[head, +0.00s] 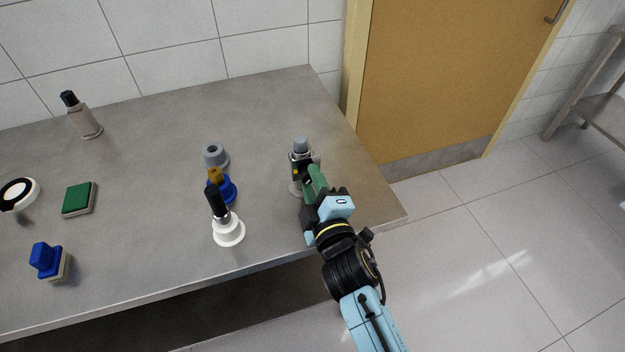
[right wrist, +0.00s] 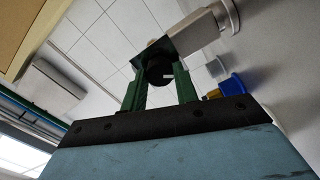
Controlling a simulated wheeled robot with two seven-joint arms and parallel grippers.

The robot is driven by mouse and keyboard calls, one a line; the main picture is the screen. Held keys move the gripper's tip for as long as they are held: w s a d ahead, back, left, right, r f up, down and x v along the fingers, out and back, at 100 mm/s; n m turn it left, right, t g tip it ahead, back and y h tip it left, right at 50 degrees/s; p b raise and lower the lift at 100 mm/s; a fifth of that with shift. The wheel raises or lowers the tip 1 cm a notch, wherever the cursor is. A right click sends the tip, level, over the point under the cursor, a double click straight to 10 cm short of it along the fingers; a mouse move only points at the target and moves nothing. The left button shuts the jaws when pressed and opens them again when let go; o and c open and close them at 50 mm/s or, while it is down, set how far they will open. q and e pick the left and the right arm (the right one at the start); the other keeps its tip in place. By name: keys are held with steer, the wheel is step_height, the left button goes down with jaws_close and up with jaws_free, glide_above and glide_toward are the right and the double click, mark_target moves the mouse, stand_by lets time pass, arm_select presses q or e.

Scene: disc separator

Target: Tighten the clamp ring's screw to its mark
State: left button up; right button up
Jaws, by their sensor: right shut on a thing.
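The separator (head: 301,146) stands upright near the right end of the steel table, with a grey cap on top and a metal band that looks like the clamp ring. My right gripper (head: 309,176) is at its front side and hides much of its lower part. In the right wrist view my right gripper's green fingers (right wrist: 160,84) are shut on a round black screw knob (right wrist: 157,70). The knob shows a short white line on its face. The mark it is set against cannot be made out. My left gripper is not in view.
Left of the separator stand a grey ring-shaped part (head: 215,154), a blue part with a brown top (head: 229,189) and a black-handled tool on a white base (head: 229,232). The table's right edge is close.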

steer(key=shift+m+p, duration=2.4)
steer(key=shift+m, duration=2.9)
steer(key=o, duration=1)
